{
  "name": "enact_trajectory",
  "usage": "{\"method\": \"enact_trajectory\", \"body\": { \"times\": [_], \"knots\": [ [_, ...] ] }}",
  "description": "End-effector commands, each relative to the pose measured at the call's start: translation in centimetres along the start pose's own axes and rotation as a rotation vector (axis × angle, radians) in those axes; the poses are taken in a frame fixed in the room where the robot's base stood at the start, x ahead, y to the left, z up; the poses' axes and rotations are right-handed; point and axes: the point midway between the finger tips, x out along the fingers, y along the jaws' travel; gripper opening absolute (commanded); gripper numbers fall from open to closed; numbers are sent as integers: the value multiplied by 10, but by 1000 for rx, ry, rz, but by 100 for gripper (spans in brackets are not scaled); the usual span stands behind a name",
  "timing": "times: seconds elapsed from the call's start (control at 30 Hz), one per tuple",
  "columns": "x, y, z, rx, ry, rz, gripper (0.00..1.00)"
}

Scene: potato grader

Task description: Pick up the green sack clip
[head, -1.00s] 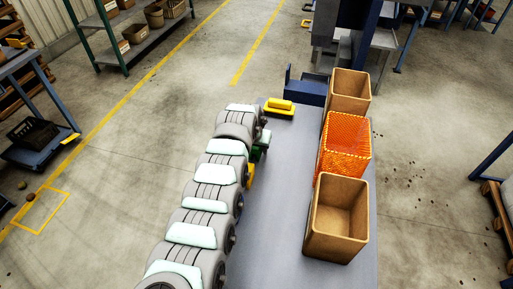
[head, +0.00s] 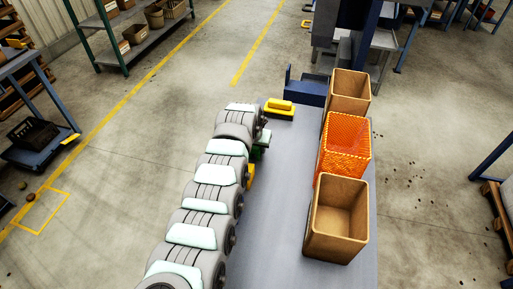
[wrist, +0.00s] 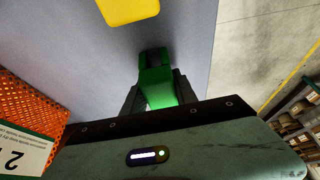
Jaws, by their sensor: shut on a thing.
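The green sack clip (wrist: 155,82) is in the middle of the wrist view, between the two dark fingers of my gripper (wrist: 158,92). The gripper is shut on it. The clip's far end points away from the palm, with a dark part or shadow there. In the head view only a small bit of the green clip (head: 257,153) shows beside my arm, and the fingers are mostly hidden. I cannot tell whether the clip touches the grey table (head: 278,215) or is just above it.
A yellow thing (wrist: 130,10) lies close beyond the clip. Another yellow object (head: 280,107) sits at the table's far end. An orange mesh-lined bin (head: 345,145) stands between two tan bins (head: 338,220) (head: 350,88) along the right. The table middle is clear.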

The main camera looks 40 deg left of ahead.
Motion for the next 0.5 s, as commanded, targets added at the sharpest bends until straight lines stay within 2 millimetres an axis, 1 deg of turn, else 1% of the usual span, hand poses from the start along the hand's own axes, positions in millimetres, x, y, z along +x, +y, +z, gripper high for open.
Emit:
{"method": "enact_trajectory", "body": {
  "times": [0.17,0.27,0.3,0.5],
  "knots": [
    [-24,0,-11,-1,5,0,0],
    [-51,1,-23,1,6,0,0],
    [-63,0,-28,1,9,0,0],
    [-120,0,-52,2,8,-2,0]
  ]
}}
